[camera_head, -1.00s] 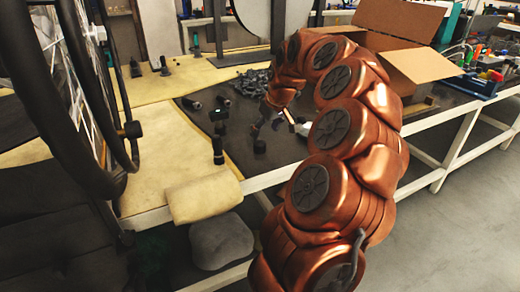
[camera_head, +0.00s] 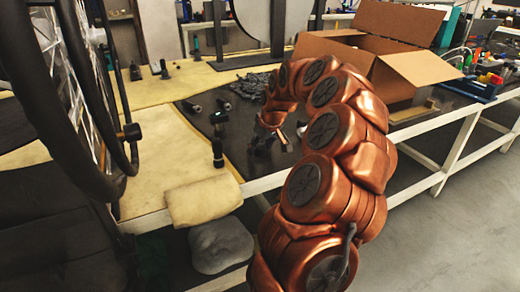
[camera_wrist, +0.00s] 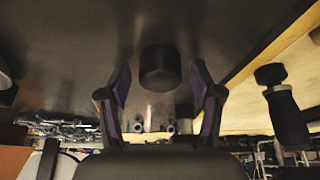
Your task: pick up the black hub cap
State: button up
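The black hub cap (camera_wrist: 160,68) shows in the wrist view as a short dark cylinder on the dark mat. My gripper (camera_wrist: 160,78) is open, with one finger on each side of the cap. Gaps show between the cap and both fingers, so I see no contact. In the head view my gripper (camera_head: 265,138) is low over the dark mat, small and dark. I cannot clearly tell the cap from the gripper there.
A black upright tool (camera_wrist: 286,112) stands right of the gripper in the wrist view. A dark pile of small parts (camera_head: 252,83) lies behind the gripper. A cardboard box (camera_head: 385,62) stands at the back right. A large wheel (camera_head: 85,90) fills the left.

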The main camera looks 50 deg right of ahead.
aim_at(260, 146)
jog(key=c, duration=0.6)
jog(key=shift+r, duration=0.15)
jog(key=shift+c, duration=0.2)
jog(key=shift+r, duration=1.6)
jog(key=s+a, duration=0.4)
jog(key=a, duration=0.3)
jog(key=s+a+r, duration=0.1)
jog(key=s+a, duration=0.3)
jog(key=a, duration=0.3)
jog(key=shift+r, duration=0.25)
jog(key=shift+d, duration=0.1)
jog(key=shift+o, duration=0.8)
grip_shut()
jog(key=shift+s, duration=0.15)
